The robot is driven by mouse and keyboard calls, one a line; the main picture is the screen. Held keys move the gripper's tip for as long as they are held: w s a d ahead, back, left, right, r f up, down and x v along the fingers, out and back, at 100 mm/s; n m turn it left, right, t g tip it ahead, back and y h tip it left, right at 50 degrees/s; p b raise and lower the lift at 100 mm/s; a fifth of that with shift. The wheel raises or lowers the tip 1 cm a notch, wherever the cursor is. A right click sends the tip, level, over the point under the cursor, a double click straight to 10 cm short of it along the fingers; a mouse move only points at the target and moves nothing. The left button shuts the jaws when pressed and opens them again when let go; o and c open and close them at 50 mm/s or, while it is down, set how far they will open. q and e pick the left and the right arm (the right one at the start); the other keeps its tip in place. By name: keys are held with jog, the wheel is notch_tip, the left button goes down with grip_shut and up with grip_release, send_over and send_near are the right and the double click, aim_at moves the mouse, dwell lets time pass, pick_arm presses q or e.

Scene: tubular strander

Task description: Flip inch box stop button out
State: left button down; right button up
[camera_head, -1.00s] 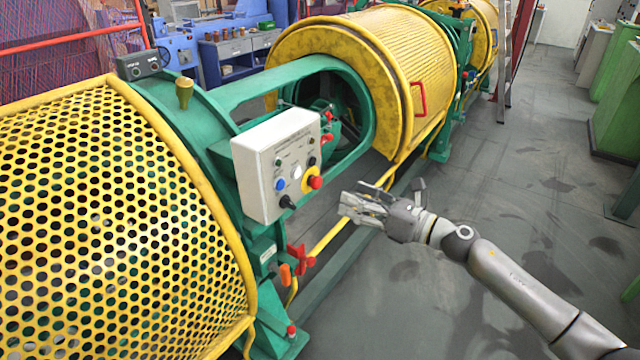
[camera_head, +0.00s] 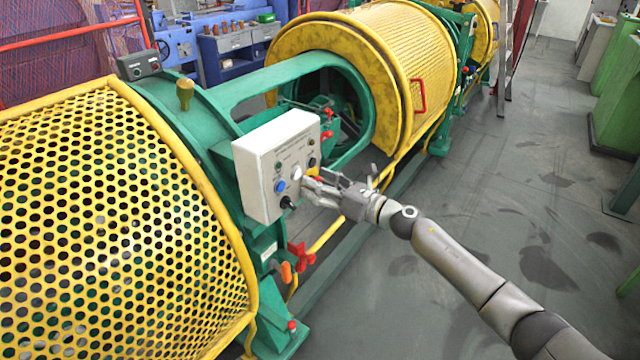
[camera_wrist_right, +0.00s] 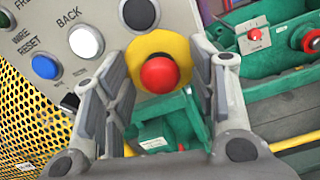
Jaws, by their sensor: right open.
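The white inch box (camera_head: 272,170) is mounted on the green machine frame, left of centre in the head view. Its red stop button (camera_wrist_right: 159,75) on a yellow round base (camera_wrist_right: 168,46) sits between my open right fingers in the right wrist view. In the head view my right gripper (camera_head: 314,186) is at the front of the box and covers most of the button. I cannot tell whether a finger touches the button. My left gripper is not in view.
A blue button (camera_wrist_right: 45,67) and a white button (camera_wrist_right: 86,41) are beside the stop button, with a black knob (camera_wrist_right: 138,13) above. Yellow perforated guards (camera_head: 110,220) flank the box.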

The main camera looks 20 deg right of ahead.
grip_shut()
jog(key=shift+s+d+b, duration=0.25)
jog(key=shift+b, duration=0.05)
jog(key=shift+c, duration=2.1)
grip_release()
jog(key=shift+f, duration=0.1)
jog(key=o, duration=0.4)
jog(key=shift+s+d, duration=0.15)
